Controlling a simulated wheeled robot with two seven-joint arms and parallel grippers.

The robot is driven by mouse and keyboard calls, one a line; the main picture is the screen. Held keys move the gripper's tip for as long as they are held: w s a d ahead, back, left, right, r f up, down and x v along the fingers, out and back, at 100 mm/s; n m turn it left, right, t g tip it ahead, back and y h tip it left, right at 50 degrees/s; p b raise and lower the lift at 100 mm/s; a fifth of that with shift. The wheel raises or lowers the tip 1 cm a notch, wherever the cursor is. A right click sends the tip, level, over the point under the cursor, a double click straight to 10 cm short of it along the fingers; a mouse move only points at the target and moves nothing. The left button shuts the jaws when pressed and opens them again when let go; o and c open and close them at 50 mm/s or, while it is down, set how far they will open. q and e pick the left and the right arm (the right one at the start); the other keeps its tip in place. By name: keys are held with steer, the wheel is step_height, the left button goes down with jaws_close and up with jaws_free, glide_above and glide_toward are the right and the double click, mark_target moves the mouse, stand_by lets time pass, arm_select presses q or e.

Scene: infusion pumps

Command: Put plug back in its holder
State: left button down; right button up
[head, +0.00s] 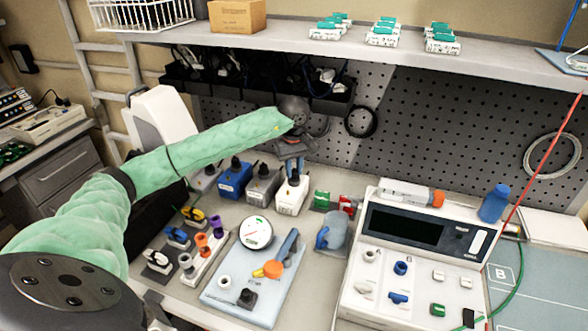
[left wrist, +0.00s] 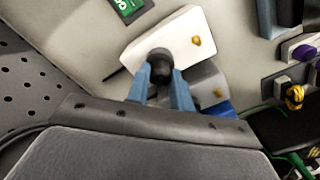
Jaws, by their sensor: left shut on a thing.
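My left gripper (head: 291,171) reaches in over the bench, pointing down at a white box-shaped holder (head: 291,200). Its blue fingers are shut on a black plug (left wrist: 160,66), seen between the fingertips in the left wrist view. The plug is over the white holder (left wrist: 185,30), at or just above its top; I cannot tell how deep it sits. The fingers hide most of the plug in the head view. My right gripper is not in view.
A grey box (head: 264,186) and a blue box (head: 235,179), with black plugs on top, stand close to the left of the holder. Green and red connectors (head: 345,206) are to its right. A pegboard (head: 430,120) rises behind, under a shelf (head: 300,60).

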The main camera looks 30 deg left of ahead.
arm_select(q)
steer(key=c, duration=1.3)
jaws_free()
steer(key=shift+o, duration=0.8)
steer(key=o, duration=0.5)
steer(key=shift+c, duration=0.2)
steer(key=shift+r, duration=1.15)
steer(key=shift+r+p, duration=0.55)
steer(key=shift+r, duration=1.8)
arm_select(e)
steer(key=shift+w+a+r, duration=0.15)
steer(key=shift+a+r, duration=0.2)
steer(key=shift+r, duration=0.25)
